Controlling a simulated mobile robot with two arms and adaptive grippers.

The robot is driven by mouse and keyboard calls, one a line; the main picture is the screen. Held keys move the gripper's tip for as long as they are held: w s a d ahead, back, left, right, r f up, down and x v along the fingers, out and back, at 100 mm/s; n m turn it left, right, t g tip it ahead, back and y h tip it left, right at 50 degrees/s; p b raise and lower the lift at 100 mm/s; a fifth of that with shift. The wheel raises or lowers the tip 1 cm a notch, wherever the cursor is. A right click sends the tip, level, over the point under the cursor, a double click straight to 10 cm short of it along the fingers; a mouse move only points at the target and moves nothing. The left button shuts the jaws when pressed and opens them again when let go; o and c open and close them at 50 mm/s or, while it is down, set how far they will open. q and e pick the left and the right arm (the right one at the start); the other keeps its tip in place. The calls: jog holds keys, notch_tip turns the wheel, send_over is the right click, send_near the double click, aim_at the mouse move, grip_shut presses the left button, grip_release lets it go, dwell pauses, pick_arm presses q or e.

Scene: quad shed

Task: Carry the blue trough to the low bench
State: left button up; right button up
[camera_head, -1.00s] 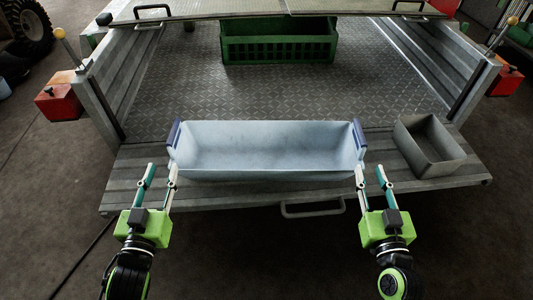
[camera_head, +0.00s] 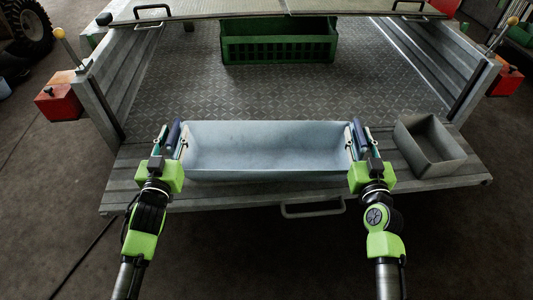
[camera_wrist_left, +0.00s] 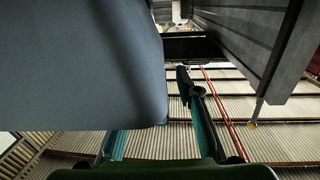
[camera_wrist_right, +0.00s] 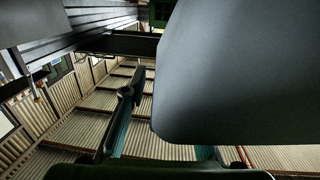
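The pale blue trough (camera_head: 268,147) stands upright on the lowered tailgate (camera_head: 245,194) of a trailer, with a dark blue handle at each end. My left gripper (camera_head: 170,140) is at the trough's left handle, its fingers on either side of it and apart. My right gripper (camera_head: 361,141) is likewise around the right handle. The trough's end wall fills much of the left wrist view (camera_wrist_left: 80,65) and of the right wrist view (camera_wrist_right: 240,75), hiding one finger in each. Contact with the handles cannot be made out. No low bench can be made out.
A grey metal box (camera_head: 429,145) sits on the tailgate just right of my right gripper. A green crate (camera_head: 278,42) stands further back on the trailer bed. The bed between crate and trough is clear. A tailgate handle (camera_head: 313,209) sticks out at the front.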

pick_arm(q)
jog(key=shift+w, duration=0.15)
pick_arm(e)
jog(key=shift+w, duration=0.15)
pick_arm(q)
jog(key=shift+c, duration=0.4)
pick_arm(e)
jog(key=shift+c, duration=0.4)
pick_arm(q)
grip_shut()
pick_arm(e)
grip_shut()
jog(key=shift+r, duration=0.1)
